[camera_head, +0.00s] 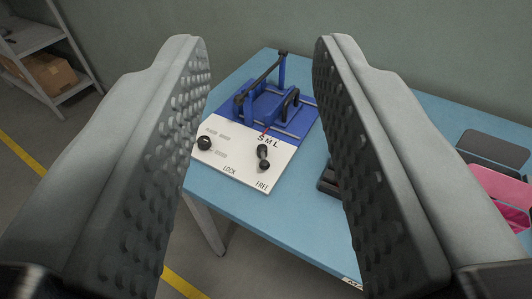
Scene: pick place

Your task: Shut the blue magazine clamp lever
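The blue magazine clamp (269,108) stands on a blue table, on the far part of a base with a white front panel (238,157). The panel carries a black-knobbed lever (263,157) on the right, near the word FREE, and a round black knob (204,143) on the left. LOCK and S M L are printed on the panel. A dark bar and a blue post rise at the back of the clamp. My gripper (258,60) is open and empty, its two grey padded fingers wide apart in front of the table, the clamp showing between them.
The table (285,220) has bare room in front of the panel. A dark object (327,181) is partly hidden by the right finger. Pink and dark grey items (498,170) lie at the right. A shelf with a cardboard box (50,74) stands far left.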

